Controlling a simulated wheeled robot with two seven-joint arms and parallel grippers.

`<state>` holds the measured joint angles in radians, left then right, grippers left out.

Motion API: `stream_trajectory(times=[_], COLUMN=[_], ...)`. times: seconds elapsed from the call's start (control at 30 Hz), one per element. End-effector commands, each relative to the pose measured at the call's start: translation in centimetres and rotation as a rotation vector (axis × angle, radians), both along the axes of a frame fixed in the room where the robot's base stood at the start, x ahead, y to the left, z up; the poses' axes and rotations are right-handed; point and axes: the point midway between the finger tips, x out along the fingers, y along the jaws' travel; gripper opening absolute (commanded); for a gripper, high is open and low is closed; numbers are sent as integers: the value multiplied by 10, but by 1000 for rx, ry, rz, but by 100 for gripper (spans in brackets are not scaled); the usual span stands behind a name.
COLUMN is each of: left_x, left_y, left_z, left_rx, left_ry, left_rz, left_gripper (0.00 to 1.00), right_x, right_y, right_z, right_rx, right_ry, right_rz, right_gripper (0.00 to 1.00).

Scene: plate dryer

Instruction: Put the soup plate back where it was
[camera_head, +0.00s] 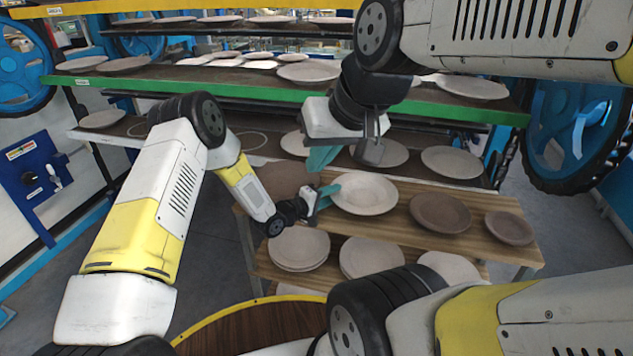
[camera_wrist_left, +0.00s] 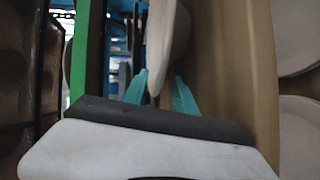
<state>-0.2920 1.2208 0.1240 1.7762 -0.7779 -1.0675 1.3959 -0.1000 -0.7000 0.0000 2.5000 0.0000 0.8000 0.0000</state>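A pale soup plate (camera_head: 364,194), round with a raised rim, lies at the left part of the top board of a wooden stand in the head view. My left gripper (camera_head: 326,196) is at the plate's left rim. In the left wrist view the fingers of my left gripper (camera_wrist_left: 161,86) stand apart, with the plate's edge (camera_wrist_left: 166,35) between them and a visible gap on at least one side. My right gripper (camera_head: 321,158) hangs above and behind the left one, near the rack; its finger opening is not clear.
Two brown plates (camera_head: 440,213) lie to the right on the wooden board (camera_head: 405,231). Stacked plates (camera_head: 299,249) sit on the shelf below. Behind stands a multi-shelf rack with a green edge (camera_head: 250,91), holding several plates, close to my right gripper.

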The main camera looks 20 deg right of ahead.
Motion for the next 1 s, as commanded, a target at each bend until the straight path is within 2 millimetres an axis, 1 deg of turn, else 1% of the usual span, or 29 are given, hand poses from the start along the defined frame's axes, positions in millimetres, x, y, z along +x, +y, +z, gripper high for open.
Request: stream_trajectory(times=[0.2, 0.27, 0.37, 0.7, 0.8, 0.9, 1.0], left_x=[0, -1, -6, -37, -44, -49, -52], left_y=[0, 4, 17, 80, 93, 102, 105], left_z=[2, 3, 5, 18, 20, 22, 23], left_rx=[0, 1, 2, 0, 0, 1, 0], left_ry=[-1, 0, 2, 1, 1, 0, 0], left_rz=[0, 2, 4, 4, 4, 1, 1], left_gripper=[33, 33, 33, 33, 33, 33, 33], right_x=[0, 0, 0, 0, 0, 0, 0], right_y=[0, 0, 0, 0, 0, 0, 0], right_z=[0, 0, 0, 0, 0, 0, 0], right_rx=[0, 0, 0, 0, 0, 0, 0], right_ry=[0, 0, 0, 0, 0, 0, 0], right_rz=[0, 0, 0, 0, 0, 0, 0], right_gripper=[0, 0, 0, 0, 0, 0, 0])
